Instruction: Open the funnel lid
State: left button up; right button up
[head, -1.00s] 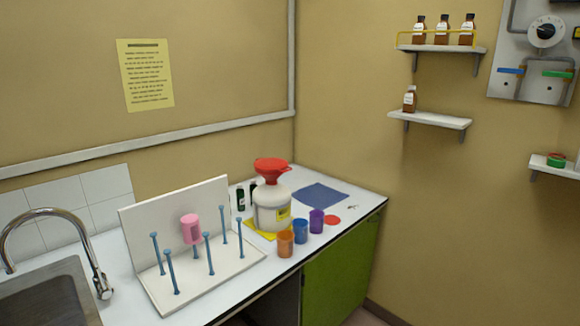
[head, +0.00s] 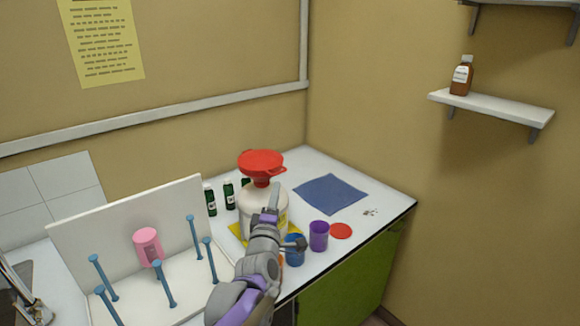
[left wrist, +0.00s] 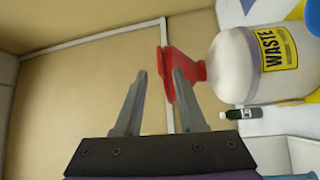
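The red funnel (head: 261,178) stands upright in the neck of the white waste bottle (head: 247,205). Its red lid (head: 261,160) lies across the top and looks closed. My left gripper (head: 272,200) is in front of the bottle in the head view and hides part of it. In the left wrist view my left gripper (left wrist: 160,72) is open with nothing between its fingers. The red funnel (left wrist: 188,68) is beside and partly behind its right finger, and I cannot tell whether they touch. The waste bottle (left wrist: 238,65) has a yellow label. My right gripper is not in view.
Purple (head: 318,235) and blue (head: 295,250) cups stand right of my gripper. A blue mat (head: 326,194) lies right.

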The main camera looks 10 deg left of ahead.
aim_at(280, 173)
pick_arm(q)
jog(key=w, duration=0.3)
jog(key=w+a+r+p, duration=0.1)
jog(key=w, duration=0.6)
jog(key=shift+a+r, duration=0.15)
jog(key=shift+r, duration=0.05)
jog(key=shift+s, duration=0.1)
grip_shut()
dwell(1.0)
